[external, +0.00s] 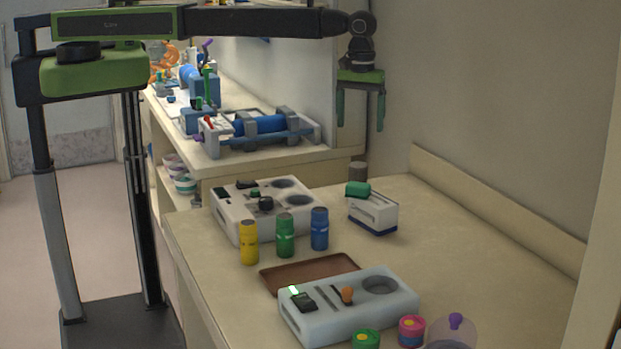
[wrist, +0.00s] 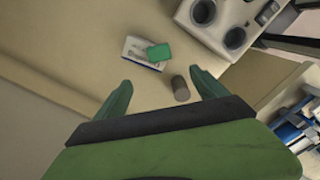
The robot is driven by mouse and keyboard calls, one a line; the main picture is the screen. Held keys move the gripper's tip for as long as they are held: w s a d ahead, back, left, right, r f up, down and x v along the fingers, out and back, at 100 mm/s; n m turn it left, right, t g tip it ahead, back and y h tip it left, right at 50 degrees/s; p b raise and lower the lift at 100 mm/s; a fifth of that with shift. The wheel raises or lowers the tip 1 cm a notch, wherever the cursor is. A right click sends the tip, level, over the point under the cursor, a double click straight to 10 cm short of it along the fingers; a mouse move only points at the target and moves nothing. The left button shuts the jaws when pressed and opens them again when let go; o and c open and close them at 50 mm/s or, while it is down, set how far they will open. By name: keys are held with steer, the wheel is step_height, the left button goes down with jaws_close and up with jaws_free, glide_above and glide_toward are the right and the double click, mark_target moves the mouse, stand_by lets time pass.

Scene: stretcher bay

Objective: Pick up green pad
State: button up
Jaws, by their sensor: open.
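The green pad (external: 358,189) lies on top of a small white box (external: 373,213) with a dark blue base, at its left end in the external view. In the wrist view the green pad (wrist: 159,52) sits on the right part of the white box (wrist: 136,54). My gripper (external: 360,122) hangs high above the counter, above the pad and apart from it. Its two green fingers are spread with nothing between them. In the wrist view my gripper (wrist: 162,90) is seen from above, with the pad beyond the fingertips.
A grey-brown cylinder (wrist: 180,88) stands near the white box. A white device with round wells (external: 265,207) and yellow, green and blue bottles (external: 285,235) stand to the left. A brown tray (external: 305,272) and another white device (external: 347,304) are in front. The counter's right side (external: 470,240) is clear.

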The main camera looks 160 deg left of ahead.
mark_target(359, 184)
step_height(359, 184, down, 18)
steer(key=b, duration=1.7)
steer(key=shift+w+b, duration=0.1)
steer(key=shift+b, duration=0.25)
steer(key=shift+r, duration=0.2)
steer(key=c, duration=1.6)
steer(key=shift+o, duration=0.2)
steer(key=r+p, duration=0.1)
steer(key=p, duration=0.1)
steer(key=r+p, duration=0.1)
steer(key=r, duration=0.1)
steer(key=d+r+p, duration=0.1)
steer(key=r+p, duration=0.1)
steer(key=shift+w+r+p, duration=0.1)
steer(key=shift+r+p, duration=0.1)
steer(key=shift+p, duration=0.15)
steer(key=w+d+r+p, duration=0.3)
steer(key=d+r+p, duration=0.2)
steer(key=d, duration=0.5)
steer(key=shift+d+r+p, duration=0.15)
steer(key=shift+r+p, duration=0.15)
